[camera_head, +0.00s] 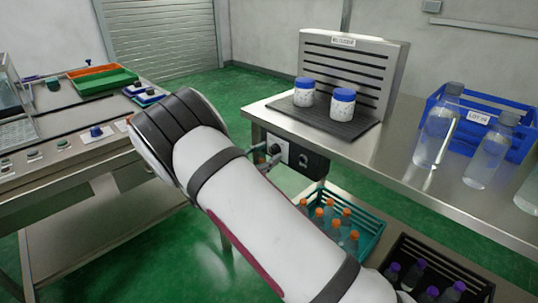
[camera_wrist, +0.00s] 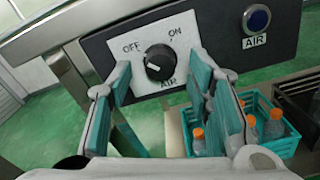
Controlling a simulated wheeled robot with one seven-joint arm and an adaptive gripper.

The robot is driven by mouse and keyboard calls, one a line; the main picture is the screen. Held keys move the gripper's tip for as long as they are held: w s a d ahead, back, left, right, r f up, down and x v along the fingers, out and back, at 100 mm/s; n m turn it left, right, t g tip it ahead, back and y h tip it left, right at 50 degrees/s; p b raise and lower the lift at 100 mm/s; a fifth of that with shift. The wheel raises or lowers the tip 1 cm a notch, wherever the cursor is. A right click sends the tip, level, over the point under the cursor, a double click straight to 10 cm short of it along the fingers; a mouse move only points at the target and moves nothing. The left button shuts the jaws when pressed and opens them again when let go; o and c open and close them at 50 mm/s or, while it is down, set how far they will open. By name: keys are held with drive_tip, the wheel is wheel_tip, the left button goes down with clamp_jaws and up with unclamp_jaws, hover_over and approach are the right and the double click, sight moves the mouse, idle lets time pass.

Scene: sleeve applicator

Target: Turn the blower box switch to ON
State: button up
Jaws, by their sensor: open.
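The blower box (camera_wrist: 262,60) is a dark box under the front edge of the steel table; it also shows in the head view (camera_head: 312,163). My gripper (camera_wrist: 160,82) is open and empty, with teal finger pads to the left and right of the knob. The head view shows my gripper (camera_head: 264,156) close in front of the plate; contact with the knob cannot be told.
A blue AIR button (camera_wrist: 257,18) sits right of the plate. Below are a teal crate (camera_head: 372,232) of orange-capped bottles and a dark crate (camera_head: 455,262). On the table (camera_head: 395,150) stand a slotted blower (camera_head: 350,62), two blue-capped jars (camera_head: 342,104) and clear bottles (camera_head: 437,135).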

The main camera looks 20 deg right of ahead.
drive_tip(key=shift+w+d, duration=0.35)
drive_tip(key=shift+d, duration=0.3)
clamp_jaws()
